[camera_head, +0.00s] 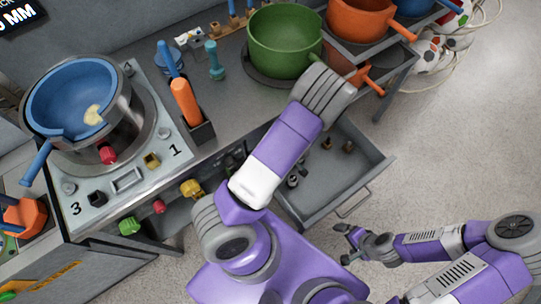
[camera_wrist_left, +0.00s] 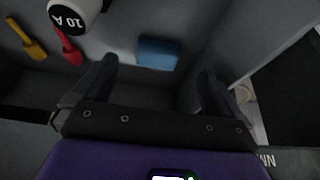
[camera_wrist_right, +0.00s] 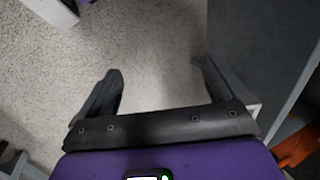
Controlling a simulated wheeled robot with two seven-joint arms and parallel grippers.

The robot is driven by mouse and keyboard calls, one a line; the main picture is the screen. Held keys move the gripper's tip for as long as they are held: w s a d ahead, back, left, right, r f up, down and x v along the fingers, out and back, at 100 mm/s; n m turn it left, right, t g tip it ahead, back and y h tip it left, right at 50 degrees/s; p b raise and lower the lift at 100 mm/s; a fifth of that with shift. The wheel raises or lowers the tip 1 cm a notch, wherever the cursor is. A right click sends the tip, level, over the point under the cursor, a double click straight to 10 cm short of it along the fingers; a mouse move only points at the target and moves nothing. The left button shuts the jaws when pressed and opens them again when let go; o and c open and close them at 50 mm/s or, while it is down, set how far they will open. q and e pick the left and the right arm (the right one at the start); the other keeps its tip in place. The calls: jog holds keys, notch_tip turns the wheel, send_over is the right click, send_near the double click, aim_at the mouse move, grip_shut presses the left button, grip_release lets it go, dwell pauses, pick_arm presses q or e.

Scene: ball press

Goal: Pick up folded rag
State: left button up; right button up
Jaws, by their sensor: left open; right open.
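A blue folded rag (camera_wrist_left: 158,52) lies on a dark grey surface in the left wrist view, beyond my fingertips and between their lines. My left gripper (camera_wrist_left: 158,69) is open and empty, its two fingers spread wide on either side below the rag, apart from it. In the head view my left gripper and the rag cannot be made out. My right gripper (camera_head: 350,240) is in the lower right of the head view, over the floor. In the right wrist view it (camera_wrist_right: 157,69) is open with nothing between its fingers.
An open drawer (camera_head: 365,150) juts out below the green pot (camera_head: 284,42).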

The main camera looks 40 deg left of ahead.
pick_arm(q)
jog(key=b+x, duration=0.3)
jog(key=x, duration=0.3)
jog(key=shift+a+f, duration=0.15)
jog(key=shift+f, duration=0.25)
jog(key=c, duration=1.1)
